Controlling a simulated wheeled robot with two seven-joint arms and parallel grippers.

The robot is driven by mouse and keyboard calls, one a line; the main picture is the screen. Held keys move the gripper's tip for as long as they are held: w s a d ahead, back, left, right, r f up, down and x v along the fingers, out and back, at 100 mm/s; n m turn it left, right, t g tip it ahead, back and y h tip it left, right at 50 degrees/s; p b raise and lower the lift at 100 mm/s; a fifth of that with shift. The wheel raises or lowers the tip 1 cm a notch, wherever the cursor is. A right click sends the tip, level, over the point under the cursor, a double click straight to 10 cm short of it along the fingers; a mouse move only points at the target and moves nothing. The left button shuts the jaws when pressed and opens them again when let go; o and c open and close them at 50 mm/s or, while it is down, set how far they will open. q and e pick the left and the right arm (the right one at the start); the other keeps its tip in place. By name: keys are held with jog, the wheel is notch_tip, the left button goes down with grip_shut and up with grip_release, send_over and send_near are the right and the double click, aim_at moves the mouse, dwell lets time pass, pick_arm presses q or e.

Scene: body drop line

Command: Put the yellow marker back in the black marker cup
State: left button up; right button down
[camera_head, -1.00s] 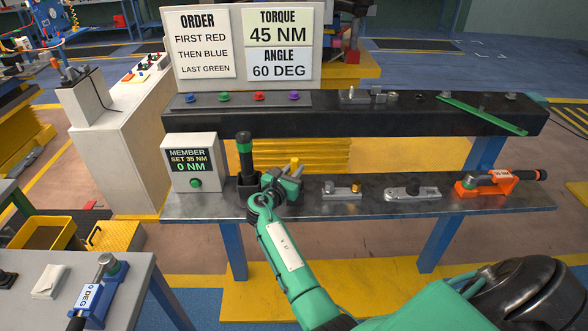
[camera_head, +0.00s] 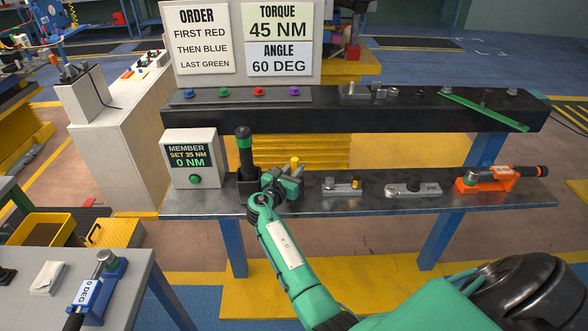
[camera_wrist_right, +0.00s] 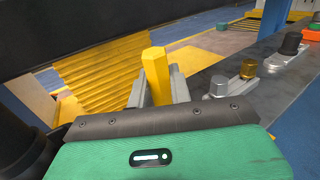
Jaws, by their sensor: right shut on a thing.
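The yellow marker (camera_head: 295,163) stands upright in my right gripper (camera_head: 283,183), its top rising above the fingers. The right wrist view shows the faceted yellow marker (camera_wrist_right: 155,75) between the two grey fingers (camera_wrist_right: 158,92), which are shut on it. The gripper is low over the left part of the grey shelf. Just left of it is a black holder (camera_head: 248,188) with a black and green handle (camera_head: 244,150) standing in it. I cannot tell whether this holder is the marker cup; no other cup shows clearly. My left gripper is not in view.
A display box (camera_head: 190,160) stands left of the holder. Metal parts (camera_head: 342,188) (camera_head: 412,190) and an orange cradle with a tool (camera_head: 490,181) lie to the right on the shelf. A dark beam (camera_head: 340,115) runs above and behind. Bare shelf (camera_head: 310,208) shows in front.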

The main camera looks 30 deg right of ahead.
jog(key=shift+f+b, duration=0.85)
jog(key=shift+f, duration=0.5)
jog(key=c, duration=1.2)
grip_release()
jog(key=shift+a, duration=0.15)
jog(key=shift+p+v, duration=0.75)
jog(key=shift+v, duration=0.95)
jog(key=shift+p+v, duration=0.45)
jog(key=shift+v, duration=1.25)
